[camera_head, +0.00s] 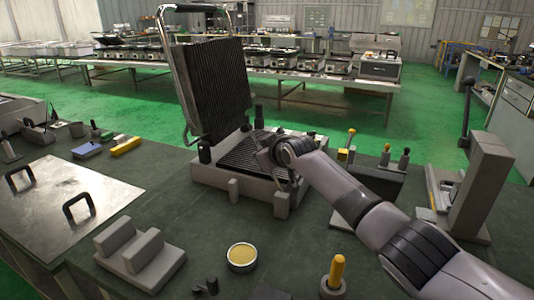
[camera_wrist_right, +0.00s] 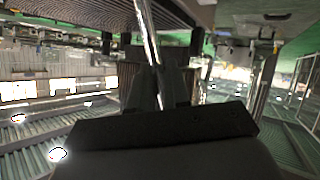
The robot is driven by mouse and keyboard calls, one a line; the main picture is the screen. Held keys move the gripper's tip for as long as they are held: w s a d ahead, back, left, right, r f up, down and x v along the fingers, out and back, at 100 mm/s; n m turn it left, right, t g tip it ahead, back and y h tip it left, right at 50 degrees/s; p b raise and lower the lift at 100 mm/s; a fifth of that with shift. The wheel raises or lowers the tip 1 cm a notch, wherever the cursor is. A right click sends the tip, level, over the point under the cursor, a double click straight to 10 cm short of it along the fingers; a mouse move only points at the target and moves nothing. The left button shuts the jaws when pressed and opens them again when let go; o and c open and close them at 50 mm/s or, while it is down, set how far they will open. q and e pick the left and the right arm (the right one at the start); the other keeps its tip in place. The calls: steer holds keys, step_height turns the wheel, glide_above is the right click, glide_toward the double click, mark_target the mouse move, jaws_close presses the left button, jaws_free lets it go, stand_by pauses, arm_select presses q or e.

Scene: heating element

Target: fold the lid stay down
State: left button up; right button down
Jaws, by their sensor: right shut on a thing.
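The grill-like heating unit (camera_head: 235,182) stands on the green worktable with its ribbed lid (camera_head: 212,88) raised nearly upright. My right arm reaches in from the lower right, and my right gripper (camera_head: 264,150) is at the right side of the lower ribbed plate. In the right wrist view, a thin bright metal rod, which looks like the lid stay (camera_wrist_right: 147,32), runs down between the fingers of my right gripper (camera_wrist_right: 158,85), which is shut on it. In the head view the gripper and wrist hide the stay. My left gripper is not in view.
A metal plate with two black handles (camera_head: 75,200) lies at left. A grey slotted block (camera_head: 138,250), a round yellow tin (camera_head: 242,256) and a yellow-topped peg (camera_head: 335,272) stand in front. A grey upright fixture with a lever (camera_head: 482,185) is at right.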

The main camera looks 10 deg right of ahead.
steer(key=shift+w+a+f, duration=0.1)
steer(key=shift+a+f, duration=0.1)
steer(key=shift+f, duration=0.05)
stand_by(0.4)
steer(key=c, duration=1.3)
jaws_free()
steer(key=shift+o, duration=0.2)
steer(key=shift+r, duration=0.1)
steer(key=v, duration=0.7)
steer(key=shift+p, duration=0.4)
